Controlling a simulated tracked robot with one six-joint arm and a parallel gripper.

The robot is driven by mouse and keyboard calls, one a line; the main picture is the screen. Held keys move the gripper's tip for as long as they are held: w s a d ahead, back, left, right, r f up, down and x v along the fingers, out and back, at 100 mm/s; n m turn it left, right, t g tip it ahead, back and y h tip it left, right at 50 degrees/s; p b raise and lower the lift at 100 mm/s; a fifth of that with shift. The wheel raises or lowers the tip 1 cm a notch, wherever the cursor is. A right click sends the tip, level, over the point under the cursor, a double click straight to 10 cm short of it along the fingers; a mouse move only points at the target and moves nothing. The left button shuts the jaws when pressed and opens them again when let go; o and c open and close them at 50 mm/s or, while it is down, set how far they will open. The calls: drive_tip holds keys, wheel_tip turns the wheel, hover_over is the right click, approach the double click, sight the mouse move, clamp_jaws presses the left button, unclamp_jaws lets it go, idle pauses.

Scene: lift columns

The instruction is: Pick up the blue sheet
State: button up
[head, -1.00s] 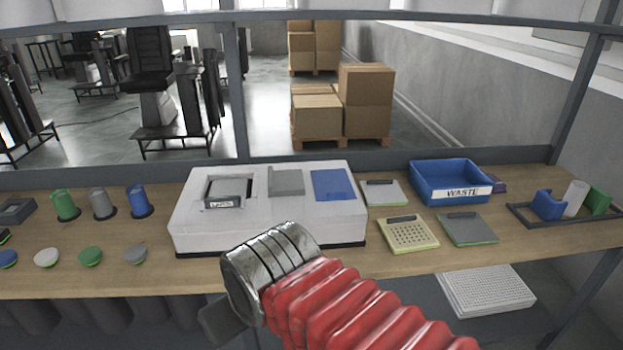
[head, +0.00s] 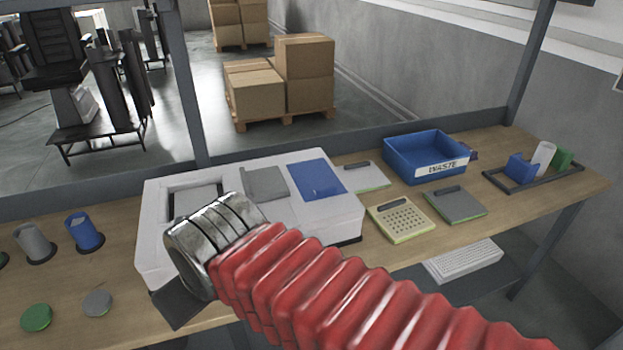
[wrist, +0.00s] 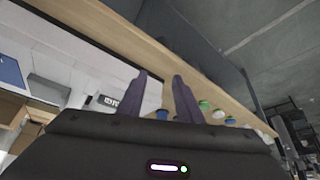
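In the wrist view a blue patch (wrist: 10,70) at the left edge looks like the same sheet. My gripper (wrist: 158,95) shows in the wrist view with its two dark fingers apart and nothing between them. In the head view my arm and wrist cover the front left of the white unit, and the fingertips are hidden. My gripper is apart from the blue sheet.
A blue WASTE bin (head: 428,158) stands right of the unit. A beige panel with holes (head: 401,220) and a grey pad (head: 456,204) lie before it. Blue (head: 84,232) and grey (head: 34,243) cups stand at left. A dark rack (head: 533,173) sits at far right.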

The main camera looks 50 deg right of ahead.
idle(0.3)
drive_tip(key=w+d+r+m+g, duration=0.1)
drive_tip(key=w+d+r+m, duration=0.25)
drive_tip(key=d, duration=0.25)
drive_tip(key=w+d+r+m+g+h, duration=0.1)
drive_tip(key=w+d+r+m, duration=0.15)
drive_tip(key=d+m, duration=0.3)
drive_tip(key=w+d+r+m+g, duration=0.1)
drive_tip(key=w+d+r+m, duration=0.25)
drive_tip(key=d, duration=0.35)
drive_tip(key=s+d+f+m+g+y, duration=0.1)
drive_tip(key=d+m, duration=1)
drive_tip(key=d, duration=1.3)
drive_tip(key=shift+s+m+g, duration=0.35)
drive_tip(key=shift+s+g, duration=0.2)
drive_tip(key=shift+g, duration=0.25)
drive_tip(key=shift+f, duration=0.15)
drive_tip(key=shift+f, duration=4.2)
drive_tip(key=shift+f, duration=0.1)
